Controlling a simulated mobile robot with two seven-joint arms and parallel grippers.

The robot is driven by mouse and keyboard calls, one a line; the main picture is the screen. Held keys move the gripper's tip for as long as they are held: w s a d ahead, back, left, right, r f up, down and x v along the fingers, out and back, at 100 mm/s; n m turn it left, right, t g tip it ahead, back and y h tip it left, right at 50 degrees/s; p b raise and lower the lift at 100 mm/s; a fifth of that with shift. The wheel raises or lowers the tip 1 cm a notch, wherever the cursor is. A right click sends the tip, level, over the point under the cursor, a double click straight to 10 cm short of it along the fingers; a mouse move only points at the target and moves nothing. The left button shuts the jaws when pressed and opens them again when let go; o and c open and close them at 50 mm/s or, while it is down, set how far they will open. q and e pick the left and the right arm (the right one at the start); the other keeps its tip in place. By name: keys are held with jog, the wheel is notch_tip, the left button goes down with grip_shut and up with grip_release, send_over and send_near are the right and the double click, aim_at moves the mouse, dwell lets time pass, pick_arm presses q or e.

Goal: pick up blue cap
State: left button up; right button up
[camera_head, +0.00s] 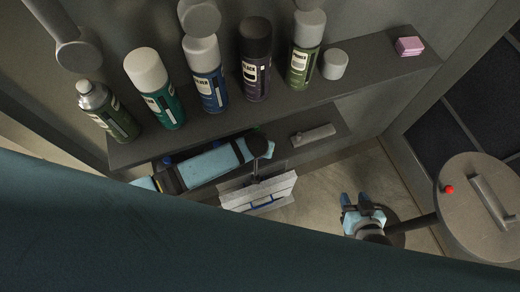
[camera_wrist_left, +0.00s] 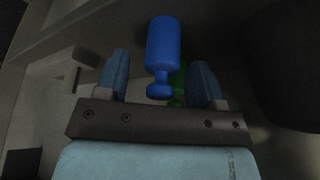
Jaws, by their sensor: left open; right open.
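A bright blue object (camera_wrist_left: 163,45) with a wide cylindrical body, a narrow neck and a rounded end shows in the left wrist view. It may be the blue cap, but its shape does not make that certain. My left gripper (camera_wrist_left: 158,62) is open, with one finger on each side of the blue object; I cannot tell whether they touch it. A green object (camera_wrist_left: 178,82) is partly hidden behind it. In the head view, my left arm lies at the lower shelf and hides most of what is there. My right gripper (camera_head: 357,203) is open and empty above the floor.
Several spray cans, including a silver-labelled one (camera_head: 206,80), stand along the upper shelf (camera_head: 375,72). A loose white cap (camera_head: 334,64) and a pink block (camera_head: 409,46) are at its right. A grey tool (camera_head: 312,135) lies on the lower shelf. A dark teal surface (camera_head: 130,235) fills the foreground.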

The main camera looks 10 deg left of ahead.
pick_arm(q)
jog(key=shift+f, duration=0.15)
jog(key=c, duration=1)
jog(key=shift+o, duration=0.2)
